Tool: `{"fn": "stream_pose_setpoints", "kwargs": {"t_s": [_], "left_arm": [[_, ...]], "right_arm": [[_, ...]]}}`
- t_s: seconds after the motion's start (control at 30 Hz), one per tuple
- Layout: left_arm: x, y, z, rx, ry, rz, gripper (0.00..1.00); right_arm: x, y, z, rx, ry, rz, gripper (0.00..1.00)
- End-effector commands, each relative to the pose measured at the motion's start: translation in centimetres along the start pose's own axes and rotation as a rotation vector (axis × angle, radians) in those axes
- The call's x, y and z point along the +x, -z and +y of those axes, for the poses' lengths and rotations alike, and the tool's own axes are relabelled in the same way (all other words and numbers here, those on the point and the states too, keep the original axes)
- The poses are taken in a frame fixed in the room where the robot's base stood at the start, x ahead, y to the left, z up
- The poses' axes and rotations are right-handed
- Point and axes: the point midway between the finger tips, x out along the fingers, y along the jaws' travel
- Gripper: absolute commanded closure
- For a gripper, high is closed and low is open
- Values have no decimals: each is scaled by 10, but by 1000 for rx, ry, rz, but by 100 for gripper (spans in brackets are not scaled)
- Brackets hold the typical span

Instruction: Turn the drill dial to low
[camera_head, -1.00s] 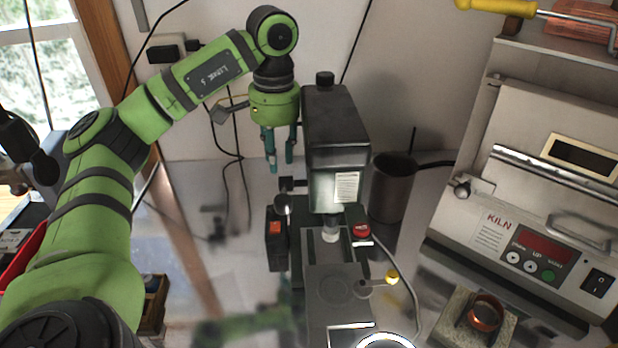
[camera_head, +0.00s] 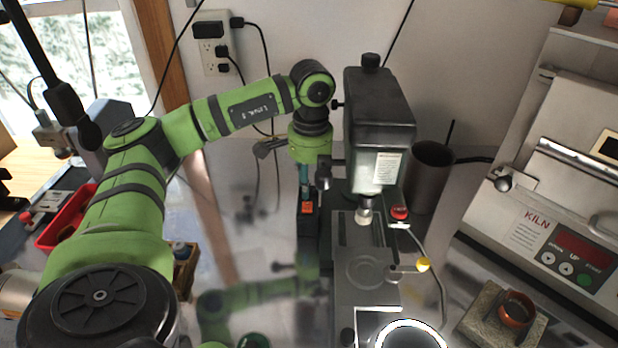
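The small drill press (camera_head: 378,115) stands upright at the middle of the bench, with a dark housing, a white label and a chuck below. A dark knob (camera_head: 323,178) sticks out on its left side, and another knob (camera_head: 370,60) tops it. I cannot make out which part is the dial or read any low mark. My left gripper (camera_head: 304,185) points down just left of the housing, above an orange-red switch (camera_head: 307,208) on a dark box. Its teal fingers overlap in this view, so contact and opening are unclear. My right gripper is out of view.
A kiln (camera_head: 540,215) stands at the right, with a dark cup (camera_head: 428,178) behind the press. A red button (camera_head: 399,213) and a yellow-tipped lever (camera_head: 423,265) sit right of the chuck. A red tray (camera_head: 65,225) lies far left.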

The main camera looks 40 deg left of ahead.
Motion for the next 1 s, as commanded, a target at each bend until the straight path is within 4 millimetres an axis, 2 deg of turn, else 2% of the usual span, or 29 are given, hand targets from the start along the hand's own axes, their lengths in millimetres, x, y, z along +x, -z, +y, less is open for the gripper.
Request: {"fn": "stream_pose_setpoints", "kwargs": {"t_s": [0.17,0.2,0.23,0.27,0.67,1.0], "left_arm": [[0,0,0,0,0,-1,70],[0,0,0,0,0,-1,86],[0,0,0,0,0,-1,98],[0,0,0,0,0,-1,100],[0,0,0,-32,0,-3,100],[1,0,0,-244,0,-10,100]], "right_arm": [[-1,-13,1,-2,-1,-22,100],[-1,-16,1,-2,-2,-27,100],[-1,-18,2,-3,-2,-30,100],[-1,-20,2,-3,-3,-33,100],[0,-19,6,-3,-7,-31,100],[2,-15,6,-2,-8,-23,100]]}}
